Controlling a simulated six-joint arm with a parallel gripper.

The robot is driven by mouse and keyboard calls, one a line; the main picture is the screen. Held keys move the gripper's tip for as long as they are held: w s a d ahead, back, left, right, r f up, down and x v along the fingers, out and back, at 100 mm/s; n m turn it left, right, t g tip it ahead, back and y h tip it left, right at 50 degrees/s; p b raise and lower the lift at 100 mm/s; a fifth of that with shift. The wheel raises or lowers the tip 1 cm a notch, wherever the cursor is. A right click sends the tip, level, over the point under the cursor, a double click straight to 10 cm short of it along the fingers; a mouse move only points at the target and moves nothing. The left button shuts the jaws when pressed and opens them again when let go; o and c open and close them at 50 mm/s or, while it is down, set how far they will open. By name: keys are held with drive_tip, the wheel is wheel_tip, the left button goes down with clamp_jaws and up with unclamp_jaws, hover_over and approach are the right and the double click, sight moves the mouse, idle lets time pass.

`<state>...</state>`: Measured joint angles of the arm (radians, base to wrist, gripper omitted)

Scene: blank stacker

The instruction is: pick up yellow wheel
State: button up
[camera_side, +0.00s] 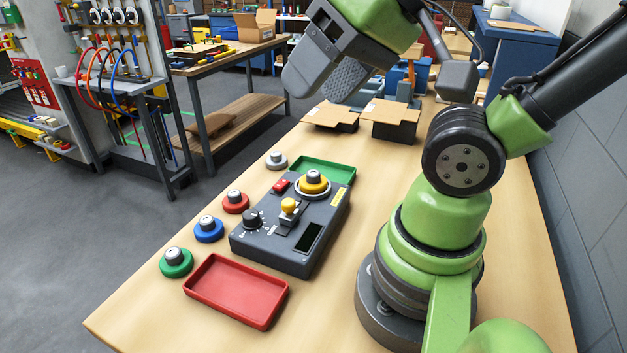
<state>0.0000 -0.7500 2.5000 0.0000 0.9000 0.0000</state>
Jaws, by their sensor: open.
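The yellow wheel (314,188) has a silver hub. It sits on the far end of a dark grey control box (272,257) on the wooden table. My gripper (317,88) is open in the upper middle of the view, raised above the table. It is clear of the wheel, and I see nothing between its fingers. A red wheel (236,207), a blue wheel (209,234), a green wheel (176,267) and a grey wheel (276,162) stand in a row left of the box.
The box carries a yellow-knobbed lever (289,205), a black dial (251,219) and a red switch (281,186). A red tray (199,274) lies in front, a green tray (349,172) behind. Cardboard boxes (330,114) stand farther back. The table's left front corner is bare.

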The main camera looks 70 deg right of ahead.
drive_tip(key=o, duration=0.6)
drive_tip(key=shift+c, duration=0.2)
drive_tip(key=m+g+h, duration=0.2)
drive_tip(key=m+g, duration=0.5)
drive_tip(key=m, duration=2.3)
hover_over(314, 173)
drive_tip(key=f, duration=1.9)
drive_tip(key=shift+w+d+f, duration=0.1)
drive_tip(key=shift+w+f, duration=0.05)
drive_tip(key=shift+w, duration=0.1)
drive_tip(key=shift+s+f, duration=0.2)
drive_tip(key=shift+f, duration=2.7)
